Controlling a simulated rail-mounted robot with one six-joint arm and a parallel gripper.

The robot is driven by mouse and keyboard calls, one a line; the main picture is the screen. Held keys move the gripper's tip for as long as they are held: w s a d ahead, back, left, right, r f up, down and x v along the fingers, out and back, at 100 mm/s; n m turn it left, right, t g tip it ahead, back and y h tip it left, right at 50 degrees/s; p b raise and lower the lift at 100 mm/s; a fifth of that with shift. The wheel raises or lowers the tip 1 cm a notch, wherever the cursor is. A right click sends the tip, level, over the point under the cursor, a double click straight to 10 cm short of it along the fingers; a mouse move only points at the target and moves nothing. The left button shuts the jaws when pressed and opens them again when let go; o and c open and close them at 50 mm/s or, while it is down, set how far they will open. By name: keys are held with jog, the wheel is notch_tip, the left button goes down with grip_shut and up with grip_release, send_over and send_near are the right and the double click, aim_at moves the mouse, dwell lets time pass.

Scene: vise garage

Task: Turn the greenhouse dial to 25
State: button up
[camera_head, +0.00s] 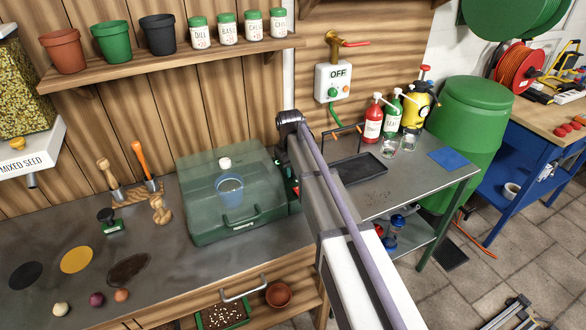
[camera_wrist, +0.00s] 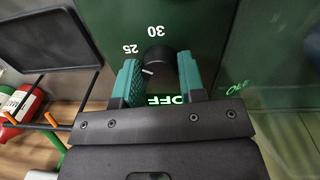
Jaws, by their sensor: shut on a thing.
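The greenhouse (camera_head: 235,222) is a green see-through box with a dark green base on the metal bench, with a blue pot (camera_head: 230,190) inside. Its black dial (camera_wrist: 157,55) shows in the wrist view on a dark green panel. My arm mostly hides the dial side in the head view.
A black tray (camera_head: 358,170) lies on the bench right of my arm. Spray bottles (camera_head: 373,122) and glass jars stand behind it. A valve box (camera_head: 334,83) hangs on the wall.

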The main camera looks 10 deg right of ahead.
aim_at(292, 172)
jog(key=o, duration=0.9)
jog(key=r+p, duration=1)
jog(key=shift+s+a+r+p, duration=0.1)
jog(key=shift+a+r+p, duration=0.2)
jog(key=shift+r+p, duration=0.1)
jog(key=s+m, duration=0.1)
jog(key=s, duration=0.8)
jog(key=s+m, duration=0.1)
jog(key=s, duration=0.7)
jog(key=s+m, duration=0.1)
jog(key=s, duration=0.8)
jog(key=shift+s+d+y, duration=0.3)
jog(key=shift+d, duration=0.1)
